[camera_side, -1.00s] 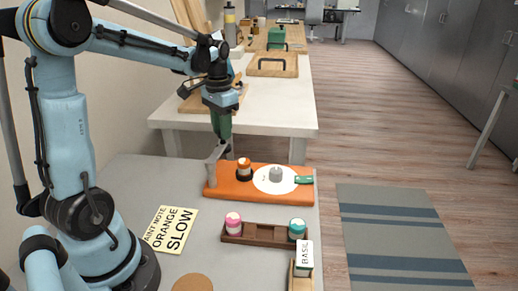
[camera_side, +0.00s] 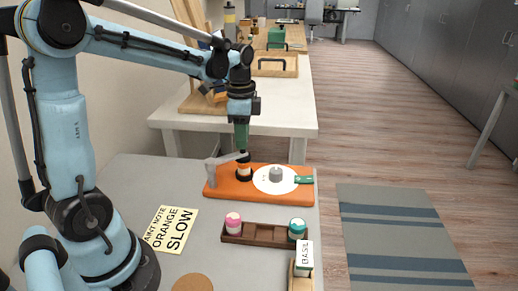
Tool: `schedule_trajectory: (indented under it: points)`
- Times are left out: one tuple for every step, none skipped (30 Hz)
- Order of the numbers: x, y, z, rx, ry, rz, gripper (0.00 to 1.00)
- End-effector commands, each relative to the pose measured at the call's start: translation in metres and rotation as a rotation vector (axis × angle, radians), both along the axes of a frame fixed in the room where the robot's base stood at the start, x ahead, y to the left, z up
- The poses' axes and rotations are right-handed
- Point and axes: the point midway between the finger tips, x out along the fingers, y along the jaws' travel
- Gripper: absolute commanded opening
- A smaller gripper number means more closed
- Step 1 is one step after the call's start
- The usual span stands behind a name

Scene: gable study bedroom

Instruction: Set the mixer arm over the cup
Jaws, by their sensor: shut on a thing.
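The mixer has an orange base (camera_side: 222,190) on the near table, with a grey post at its left end. The grey mixer arm (camera_side: 226,158) reaches from the post to the right, its end at the cup's top. The cup (camera_side: 244,171), with a pale band, stands on the base just right of the post. My gripper (camera_side: 243,154) points down above the cup and is shut on the mixer arm's end. The gripper tips and arm end hide most of the cup's top, so the exact gap is unclear.
A white disc (camera_side: 262,184) with a grey knob and a green tag (camera_side: 304,180) lie on the base's right. In front, a brown rack (camera_side: 265,235) holds pink and teal pots. A BASIL box (camera_side: 304,256) and a paint note (camera_side: 170,229) reading ORANGE SLOW are nearby.

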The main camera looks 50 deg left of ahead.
Motion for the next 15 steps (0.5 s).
schedule_trajectory:
  points:
    - [0.0005,-0.0020,0.0009,-0.001,-0.002,-0.019,0.00]
    - [0.0003,-0.0028,0.0009,-0.001,-0.002,-0.027,0.00]
    - [0.0001,-0.0036,0.0009,-0.001,-0.002,-0.037,0.00]
    - [0.0000,-0.0042,0.0009,-0.001,-0.002,-0.045,0.00]
    - [0.0000,-0.0047,0.0009,-0.001,-0.002,-0.050,0.00]
    - [-0.0002,-0.0052,0.0009,-0.001,-0.002,-0.057,0.00]
    - [-0.0003,-0.0055,0.0009,-0.001,-0.002,-0.060,0.00]
    - [-0.0003,-0.0058,0.0009,-0.001,-0.002,-0.063,0.00]
    - [-0.0004,-0.0061,0.0009,-0.001,-0.002,-0.067,0.00]
    - [-0.0004,-0.0063,0.0009,-0.001,-0.002,-0.069,0.00]
    - [-0.0004,-0.0065,0.0009,-0.001,-0.002,-0.070,0.00]
    - [-0.0004,-0.0066,0.0010,-0.001,-0.001,-0.072,0.00]
    - [-0.0005,-0.0067,0.0010,-0.001,-0.001,-0.072,0.00]
    - [-0.0005,-0.0068,0.0010,-0.001,-0.001,-0.073,0.00]
    - [-0.0006,-0.0069,0.0010,-0.001,-0.001,-0.073,0.00]
